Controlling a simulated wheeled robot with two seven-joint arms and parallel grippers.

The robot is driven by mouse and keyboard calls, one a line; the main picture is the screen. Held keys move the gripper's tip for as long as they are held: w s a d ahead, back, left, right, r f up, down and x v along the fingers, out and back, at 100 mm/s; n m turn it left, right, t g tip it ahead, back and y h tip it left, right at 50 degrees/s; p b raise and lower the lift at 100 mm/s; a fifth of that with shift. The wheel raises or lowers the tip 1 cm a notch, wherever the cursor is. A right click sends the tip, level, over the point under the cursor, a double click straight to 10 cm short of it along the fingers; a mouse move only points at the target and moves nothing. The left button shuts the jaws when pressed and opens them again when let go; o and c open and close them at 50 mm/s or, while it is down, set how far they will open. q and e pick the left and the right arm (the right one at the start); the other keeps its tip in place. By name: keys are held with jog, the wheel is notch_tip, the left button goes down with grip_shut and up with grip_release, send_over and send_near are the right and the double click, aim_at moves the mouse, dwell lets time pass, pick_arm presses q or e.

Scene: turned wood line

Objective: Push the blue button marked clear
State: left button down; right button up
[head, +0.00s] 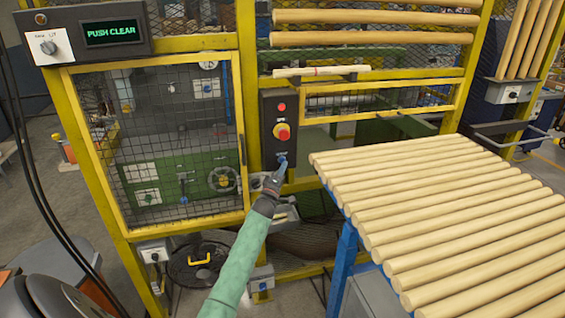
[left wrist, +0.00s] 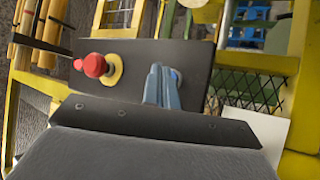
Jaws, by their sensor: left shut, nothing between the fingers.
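The black control box (head: 278,134) hangs on the yellow frame, with a small red light or button at its top and a red knob on a yellow collar (head: 282,132) in the middle. The blue button (left wrist: 176,76) shows in the left wrist view, partly hidden behind my fingers. My left gripper (head: 282,162) is shut and empty, its blue-grey fingertips at the lower part of the box, over the blue button. In the left wrist view the fingers (left wrist: 162,86) point at the button; I cannot tell whether they touch it. My right gripper is not in view.
A display (head: 110,32) at upper left reads "PUSH CLEAR". A mesh door (head: 160,140) in a yellow frame stands left of the box. A rack of turned wooden rods (head: 440,215) fills the right side, close to my left arm.

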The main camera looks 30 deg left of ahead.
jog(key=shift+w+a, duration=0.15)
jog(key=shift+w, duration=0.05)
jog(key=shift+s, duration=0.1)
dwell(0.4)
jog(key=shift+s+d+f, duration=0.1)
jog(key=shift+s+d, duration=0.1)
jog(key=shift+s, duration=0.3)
